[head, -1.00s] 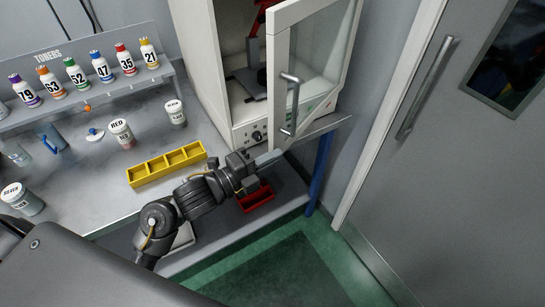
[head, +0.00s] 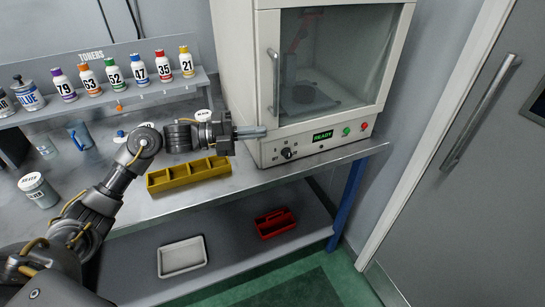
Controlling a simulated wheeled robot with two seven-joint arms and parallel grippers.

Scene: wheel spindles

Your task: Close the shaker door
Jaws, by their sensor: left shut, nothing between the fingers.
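The shaker (head: 312,150) is a white cabinet on the right of the bench in the head view. Its glass-paned door (head: 338,60) lies flat across the front and looks shut, with a vertical handle (head: 273,82) on its left side. A green READY display (head: 322,136) shows on the panel below. My left gripper (head: 262,132) is shut and empty, its fingertips pointing right at the lower left of the door, just below the handle. I cannot tell whether the fingertips touch the cabinet. My right gripper is not in view.
A yellow divided tray (head: 188,174) lies on the bench below my left wrist. Numbered toner bottles (head: 112,74) stand on a rack behind. A red caddy (head: 274,222) and a white tray (head: 182,257) are on the lower shelf. A grey room door (head: 480,170) is at right.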

